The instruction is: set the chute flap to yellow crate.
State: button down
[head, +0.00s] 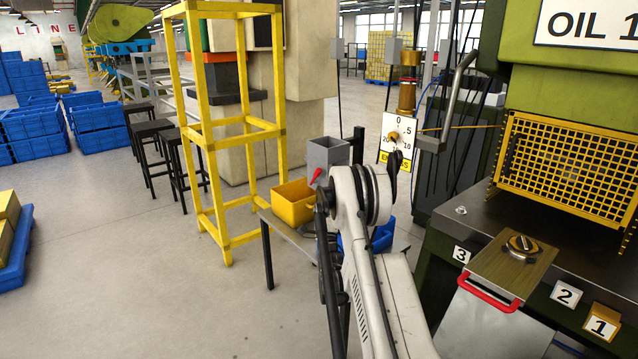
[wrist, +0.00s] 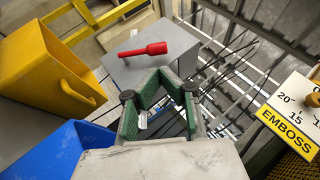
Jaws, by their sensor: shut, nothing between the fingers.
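The chute is a grey box (head: 328,153) in the head view, and its grey housing (wrist: 150,72) fills the upper middle of the wrist view. A red lever (wrist: 146,50) lies across it, its thick grip toward the right and its thin end toward the left; it also shows in the head view (head: 316,176). The yellow crate (head: 293,205) is left of the chute, and at the left of the wrist view (wrist: 40,75). My gripper (wrist: 160,76) is shut and empty, its green-padded fingers meeting just below the lever in the picture. Contact with the lever cannot be told.
A blue crate (wrist: 62,150) sits near the yellow one, partly behind my arm in the head view (head: 383,236). An EMBOSS dial (head: 397,138) is right of the chute. A yellow frame (head: 205,130) stands left. The press bench (head: 500,225) is at right.

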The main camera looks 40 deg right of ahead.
aim_at(318, 174)
jog(key=b+x, duration=0.2)
jog(key=x, duration=0.6)
jog(key=shift+w+d+r, duration=0.15)
jog(key=shift+w+d, duration=0.05)
jog(key=shift+w, duration=0.1)
jog(key=shift+w+a, duration=0.1)
